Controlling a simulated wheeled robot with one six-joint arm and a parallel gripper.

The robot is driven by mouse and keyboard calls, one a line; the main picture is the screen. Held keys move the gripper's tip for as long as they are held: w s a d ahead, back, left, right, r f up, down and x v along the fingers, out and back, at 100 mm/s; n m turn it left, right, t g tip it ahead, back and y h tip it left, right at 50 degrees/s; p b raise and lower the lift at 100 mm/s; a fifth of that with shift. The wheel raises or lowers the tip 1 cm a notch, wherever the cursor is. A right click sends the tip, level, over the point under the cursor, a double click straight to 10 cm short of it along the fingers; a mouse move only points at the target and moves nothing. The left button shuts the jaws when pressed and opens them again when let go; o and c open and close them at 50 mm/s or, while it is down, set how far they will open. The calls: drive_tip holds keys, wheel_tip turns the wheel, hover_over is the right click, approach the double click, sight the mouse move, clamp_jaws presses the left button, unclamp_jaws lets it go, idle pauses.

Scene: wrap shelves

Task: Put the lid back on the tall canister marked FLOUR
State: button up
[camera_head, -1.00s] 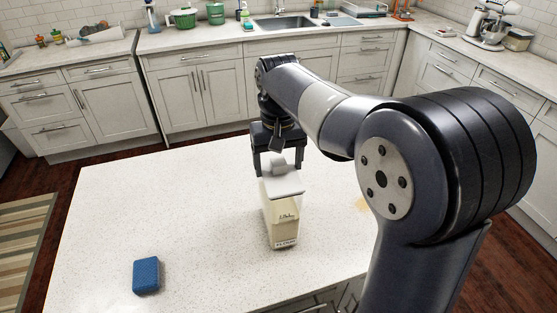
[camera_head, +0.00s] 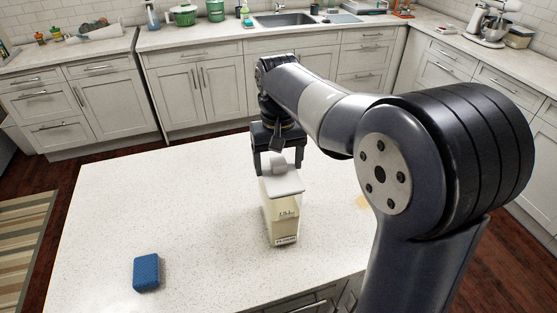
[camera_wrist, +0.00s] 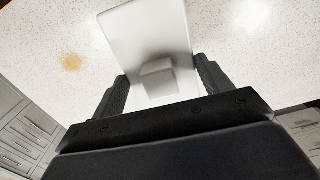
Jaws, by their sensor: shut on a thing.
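The tall canister (camera_head: 281,222) stands upright on the white worktop. It is clear-sided with pale contents, and a small label near its base is too blurred to read surely. A pale grey lid (camera_head: 284,184) with a block-shaped knob is at the canister's top. I cannot tell whether it is fully seated. My gripper (camera_head: 277,164) points down and is shut on the lid's knob. In the wrist view the lid (camera_wrist: 145,35) and its knob (camera_wrist: 158,78) show between the two fingers, and the lid hides the canister.
A blue sponge (camera_head: 147,272) lies on the worktop at the front left. A yellowish stain (camera_head: 362,202) is right of the canister. The worktop (camera_head: 170,200) around them is clear. Counters with a sink (camera_head: 285,19) run along the back, across the floor.

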drive_tip(key=o, duration=1.1)
drive_tip(key=shift+r, duration=0.15)
drive_tip(key=shift+r+p, duration=2.95)
drive_tip(key=shift+r, duration=0.45)
drive_tip(key=shift+f, duration=0.1)
wheel_tip(320, 180, down, 7)
drive_tip(key=b, duration=0.6)
drive_tip(key=shift+r, duration=0.25)
